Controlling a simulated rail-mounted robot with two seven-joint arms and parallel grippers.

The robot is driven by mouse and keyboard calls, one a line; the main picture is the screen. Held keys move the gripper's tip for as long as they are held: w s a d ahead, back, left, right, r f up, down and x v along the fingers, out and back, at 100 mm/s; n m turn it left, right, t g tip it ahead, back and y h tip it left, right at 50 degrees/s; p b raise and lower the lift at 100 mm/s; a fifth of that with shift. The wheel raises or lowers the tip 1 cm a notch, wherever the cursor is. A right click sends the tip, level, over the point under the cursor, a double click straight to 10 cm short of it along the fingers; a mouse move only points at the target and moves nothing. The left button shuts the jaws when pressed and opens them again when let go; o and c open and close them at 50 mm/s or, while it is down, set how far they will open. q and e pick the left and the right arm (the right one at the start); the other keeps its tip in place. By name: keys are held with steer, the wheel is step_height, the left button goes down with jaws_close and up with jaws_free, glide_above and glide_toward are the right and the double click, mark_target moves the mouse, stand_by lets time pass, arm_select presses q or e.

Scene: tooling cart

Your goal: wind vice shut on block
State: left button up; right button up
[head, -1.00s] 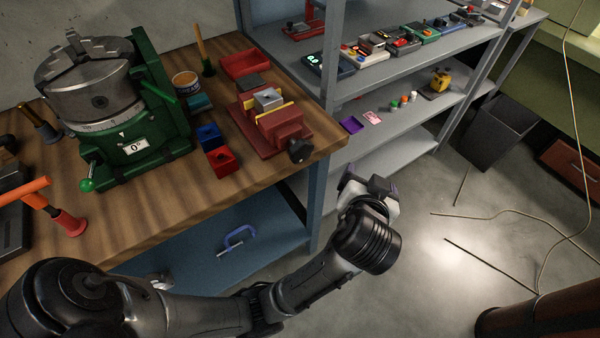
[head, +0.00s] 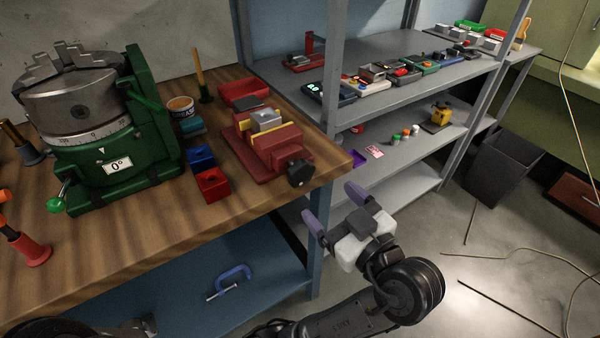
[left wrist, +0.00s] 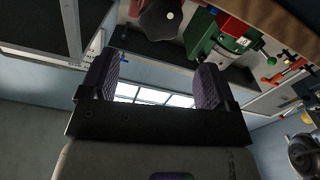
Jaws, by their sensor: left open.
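The red vice (head: 283,138) stands near the right front corner of the wooden bench. A silver-grey block (head: 266,120) sits between its yellow-edged jaws; I cannot tell whether both jaws touch it. The vice's dark knob (head: 300,172) sticks out over the bench's front edge, facing my left gripper. My left gripper (head: 333,206) is open and empty, below and right of the knob, apart from it, its purple fingers pointing up toward the bench. In the left wrist view a dark rounded shape (left wrist: 160,18), probably the knob, lies beyond the open fingers. My right gripper is not in view.
Left of the vice are a red bin (head: 211,186), a blue bin (head: 201,157) and a green rotary chuck fixture (head: 115,160). A grey shelf unit (head: 400,80) with small devices stands right of the bench. A blue clamp (head: 232,280) lies on the lower shelf.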

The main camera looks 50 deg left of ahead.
mark_target(303, 175)
arm_select(q)
steer(key=a, duration=0.2)
steer(key=w+a+b, duration=0.1)
steer(key=a, duration=0.2)
steer(key=a+b, duration=0.1)
steer(key=a, duration=0.2)
steer(key=shift+w+a+f, duration=0.1)
steer(key=shift+w+a, duration=0.15)
steer(key=shift+w+a+b, duration=0.15)
steer(key=shift+a+b, duration=0.3)
steer(key=shift+a, duration=0.4)
steer(key=shift+c, duration=0.7)
steer(key=c, duration=0.8)
steer(key=shift+r+m+p, duration=0.25)
steer(key=shift+m+p, duration=0.15)
steer(key=shift+p, duration=0.25)
steer(key=m+p, duration=0.4)
steer(key=p, duration=0.2)
steer(key=shift+w+m+p, duration=0.15)
steer(key=shift+m+p, duration=0.85)
steer(key=shift+p, duration=0.15)
steer(key=shift+f, duration=0.15)
